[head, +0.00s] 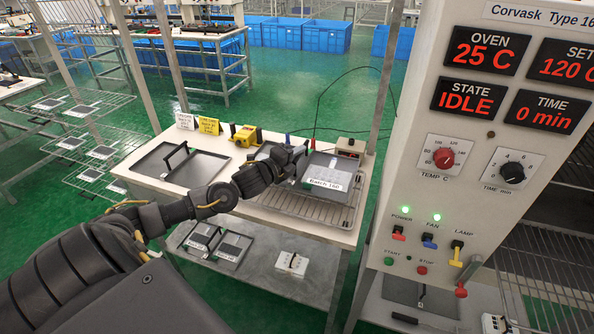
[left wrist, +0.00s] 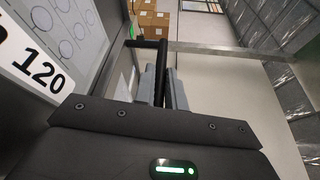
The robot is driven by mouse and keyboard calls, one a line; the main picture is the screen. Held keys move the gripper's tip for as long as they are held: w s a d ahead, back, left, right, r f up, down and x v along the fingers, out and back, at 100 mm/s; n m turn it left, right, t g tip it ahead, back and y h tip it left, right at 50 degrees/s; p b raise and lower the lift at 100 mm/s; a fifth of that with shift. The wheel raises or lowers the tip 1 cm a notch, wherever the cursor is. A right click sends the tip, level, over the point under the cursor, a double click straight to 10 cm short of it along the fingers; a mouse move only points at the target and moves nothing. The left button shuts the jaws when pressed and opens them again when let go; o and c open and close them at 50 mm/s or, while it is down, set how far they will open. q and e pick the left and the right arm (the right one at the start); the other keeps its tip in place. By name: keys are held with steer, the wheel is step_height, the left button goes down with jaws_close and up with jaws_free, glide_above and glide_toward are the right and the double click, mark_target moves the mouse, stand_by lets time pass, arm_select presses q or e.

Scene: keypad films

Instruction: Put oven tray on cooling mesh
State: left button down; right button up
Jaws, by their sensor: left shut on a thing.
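My left gripper (head: 298,163) is shut on the black handle of a grey oven tray (head: 344,169). The tray has a white batch label on its near edge. In the left wrist view the gripper fingers (left wrist: 164,87) close around the dark handle bar, and the tray's label (left wrist: 38,62) reads 120. The cooling mesh (head: 296,209), a wire rack, lies on the white table below the tray. The tray is over its right part and hides some of it. I cannot tell whether they touch. My right gripper is not in view.
The oven panel (head: 470,150) stands close on the right, reading 25 C and IDLE. Another tray with a handle (head: 208,165) lies on the table's left part. Yellow and white signs and a yellow device (head: 245,135) stand behind. A lower shelf (head: 255,288) holds more trays.

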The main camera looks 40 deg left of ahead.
mark_target(301, 160)
arm_select(q)
steer(key=shift+w+f, duration=0.2)
steer(key=shift+f, duration=0.7)
steer(key=shift+s+a, duration=0.1)
steer(key=shift+a, duration=0.05)
steer(key=shift+s+f, duration=0.1)
steer(key=shift+f, duration=0.15)
step_height(301, 160, down, 3)
steer(key=shift+f+p, duration=0.1)
steer(key=shift+p, duration=0.25)
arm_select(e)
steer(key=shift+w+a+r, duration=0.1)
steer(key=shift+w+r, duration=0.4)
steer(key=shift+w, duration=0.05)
arm_select(q)
steer(key=shift+f, duration=0.1)
